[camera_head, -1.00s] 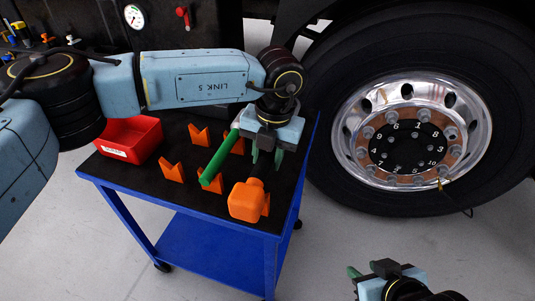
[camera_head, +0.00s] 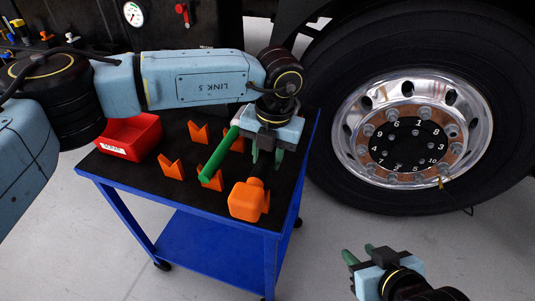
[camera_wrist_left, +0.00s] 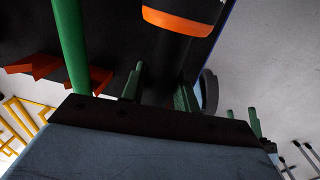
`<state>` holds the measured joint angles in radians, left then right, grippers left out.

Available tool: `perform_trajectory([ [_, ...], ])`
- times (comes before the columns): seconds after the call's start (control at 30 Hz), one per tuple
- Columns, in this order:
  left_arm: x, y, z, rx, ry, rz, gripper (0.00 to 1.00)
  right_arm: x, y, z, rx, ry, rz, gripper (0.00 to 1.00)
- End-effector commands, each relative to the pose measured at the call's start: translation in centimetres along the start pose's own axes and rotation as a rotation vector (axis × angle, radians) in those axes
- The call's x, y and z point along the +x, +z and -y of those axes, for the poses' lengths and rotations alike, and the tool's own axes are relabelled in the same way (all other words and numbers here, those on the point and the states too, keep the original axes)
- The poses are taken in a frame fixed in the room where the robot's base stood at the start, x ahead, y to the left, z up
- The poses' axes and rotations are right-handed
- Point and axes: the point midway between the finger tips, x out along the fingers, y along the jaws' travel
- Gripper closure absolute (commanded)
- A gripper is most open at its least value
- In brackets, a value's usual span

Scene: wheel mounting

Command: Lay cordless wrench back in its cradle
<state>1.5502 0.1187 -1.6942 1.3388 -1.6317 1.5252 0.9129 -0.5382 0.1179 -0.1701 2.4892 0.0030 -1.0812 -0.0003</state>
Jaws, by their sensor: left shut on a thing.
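The cordless wrench (camera_head: 247,200) shows its orange end block over the near right part of the cart top, with a dark body running up to my left gripper (camera_head: 267,156). That gripper's green fingers are shut on the dark body. In the left wrist view, the wrench (camera_wrist_left: 181,22) is a dark cylinder with an orange band, between the fingers (camera_wrist_left: 158,90). An orange cradle piece (camera_head: 266,202) shows partly behind the block. I cannot tell whether the wrench touches it. My right gripper (camera_head: 360,253) is at the lower right, empty, its green fingers apart.
A green bar (camera_head: 221,157) lies over orange V-shaped holders (camera_head: 171,167) left of the wrench. A red bin (camera_head: 131,137) stands on the blue cart's (camera_head: 185,198) left side. A truck wheel (camera_head: 412,135) is to the right. Clear floor lies between cart and wheel.

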Motion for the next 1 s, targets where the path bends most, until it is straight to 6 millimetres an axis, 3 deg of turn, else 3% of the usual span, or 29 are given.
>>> perform_trajectory([
  [0.73, 1.0, 0.1, 0.1, 0.000, -0.001, 0.004, 1.00, 0.6, 0.9, -0.1, -0.001, 0.002, 0.008, 0.64],
  [0.77, 0.9, 0.1, 0.1, -0.001, -0.001, 0.004, 0.66, 0.6, 0.9, -0.1, -0.001, 0.002, 0.008, 0.64],
  [0.93, 1.0, 0.1, 0.1, 0.000, -0.001, 0.002, 0.44, 0.6, 0.9, -0.1, -0.001, 0.002, 0.008, 0.64],
  [1.0, 1.0, 0.0, 0.1, 0.000, -0.001, 0.002, 0.44, 0.6, 0.9, -0.1, -0.001, 0.002, 0.008, 0.64],
])
